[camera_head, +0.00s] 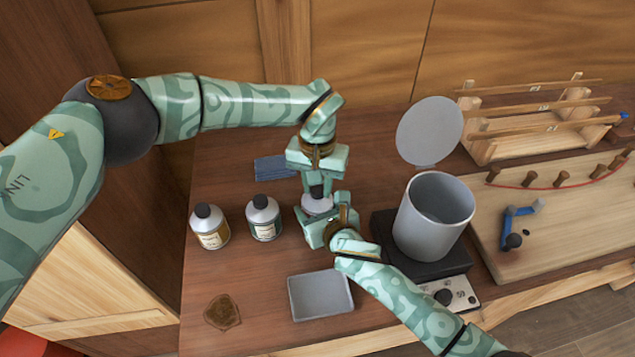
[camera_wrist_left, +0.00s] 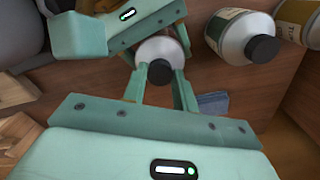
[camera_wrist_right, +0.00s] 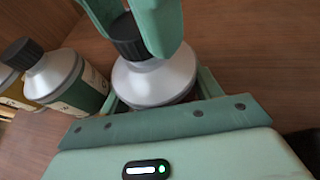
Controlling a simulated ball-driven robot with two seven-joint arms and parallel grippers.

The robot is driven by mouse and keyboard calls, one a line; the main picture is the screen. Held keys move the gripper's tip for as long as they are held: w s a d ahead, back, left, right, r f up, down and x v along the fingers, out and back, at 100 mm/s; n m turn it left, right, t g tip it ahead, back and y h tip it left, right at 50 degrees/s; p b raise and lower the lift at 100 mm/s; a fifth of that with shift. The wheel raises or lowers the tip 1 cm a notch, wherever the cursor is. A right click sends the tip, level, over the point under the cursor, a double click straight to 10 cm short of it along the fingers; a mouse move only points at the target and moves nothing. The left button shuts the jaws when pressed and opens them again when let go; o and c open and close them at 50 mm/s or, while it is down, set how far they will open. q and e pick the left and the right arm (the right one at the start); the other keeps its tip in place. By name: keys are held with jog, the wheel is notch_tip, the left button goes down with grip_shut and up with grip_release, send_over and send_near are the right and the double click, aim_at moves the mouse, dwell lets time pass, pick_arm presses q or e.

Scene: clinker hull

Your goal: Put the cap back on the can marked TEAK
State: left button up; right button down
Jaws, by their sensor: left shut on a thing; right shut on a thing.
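A silver can (camera_head: 317,205) stands on the table between my grippers; it also shows in the left wrist view (camera_wrist_left: 150,50) and the right wrist view (camera_wrist_right: 155,82). Its label is hidden, so I cannot read its marking. My right gripper (camera_head: 325,218) is shut around its body. My left gripper (camera_head: 316,188) comes from above and is shut on a black cap (camera_wrist_right: 127,37), at the top of the can. The cap also shows in the left wrist view (camera_wrist_left: 159,71). It appears to touch the can's neck; I cannot tell whether it is seated.
A green-labelled can (camera_head: 263,218) and a yellow-labelled can (camera_head: 210,228) stand capped to the left. A grey tray (camera_head: 320,296) lies in front and a blue cloth (camera_head: 273,168) behind. A grey pot (camera_head: 432,222) with a raised lid (camera_head: 430,131) stands close on the right.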

pick_arm(q)
jog(key=shift+m, duration=0.9)
jog(key=shift+w, duration=0.1)
jog(key=o, duration=0.9)
jog(key=shift+r, duration=0.1)
jog(key=shift+r, duration=2.15)
